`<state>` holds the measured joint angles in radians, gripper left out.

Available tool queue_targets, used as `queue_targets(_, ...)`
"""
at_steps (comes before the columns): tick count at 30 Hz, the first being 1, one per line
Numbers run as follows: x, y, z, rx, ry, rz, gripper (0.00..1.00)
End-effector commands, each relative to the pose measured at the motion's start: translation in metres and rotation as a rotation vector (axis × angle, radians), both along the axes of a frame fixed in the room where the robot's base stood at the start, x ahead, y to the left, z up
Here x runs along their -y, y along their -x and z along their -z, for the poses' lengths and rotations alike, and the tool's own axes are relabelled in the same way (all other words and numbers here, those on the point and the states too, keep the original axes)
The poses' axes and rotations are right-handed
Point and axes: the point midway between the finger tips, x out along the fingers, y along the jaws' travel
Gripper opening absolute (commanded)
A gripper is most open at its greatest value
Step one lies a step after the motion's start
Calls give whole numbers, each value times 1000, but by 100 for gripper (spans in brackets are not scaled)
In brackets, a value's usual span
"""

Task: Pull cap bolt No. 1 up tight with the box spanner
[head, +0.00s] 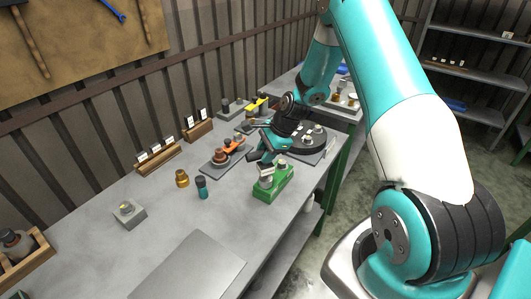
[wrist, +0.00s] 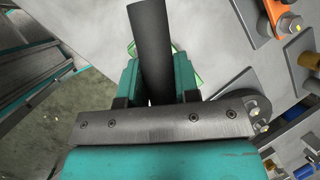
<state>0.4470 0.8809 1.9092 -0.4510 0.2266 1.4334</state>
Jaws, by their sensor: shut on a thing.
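My gripper (head: 263,157) is low over the green block (head: 273,186) near the bench's front edge. In the wrist view its two teal fingers (wrist: 157,78) are shut on a long dark bar, which I take for the box spanner (wrist: 152,35). Grey metal parts (head: 265,180) show on the green block just below the gripper. The green block (wrist: 192,68) shows only in part behind the fingers in the wrist view. I cannot make out cap bolt No. 1 or whether the spanner sits on it.
An orange part on a grey plate (head: 219,160) lies left of the gripper. A round dark fixture (head: 312,139) lies behind it to the right. A brass part (head: 182,178) and a teal-and-dark cylinder (head: 202,187) stand to the left. The front left bench holds a flat grey plate (head: 190,270).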

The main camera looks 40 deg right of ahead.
Motion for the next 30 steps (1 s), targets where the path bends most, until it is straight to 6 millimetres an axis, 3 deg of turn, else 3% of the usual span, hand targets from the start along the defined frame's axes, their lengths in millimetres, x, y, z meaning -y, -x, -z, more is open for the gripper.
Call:
queue_targets(13,-1,-1,-1,2,-1,341,0)
queue_targets(30,0,-1,-9,2,1,280,0)
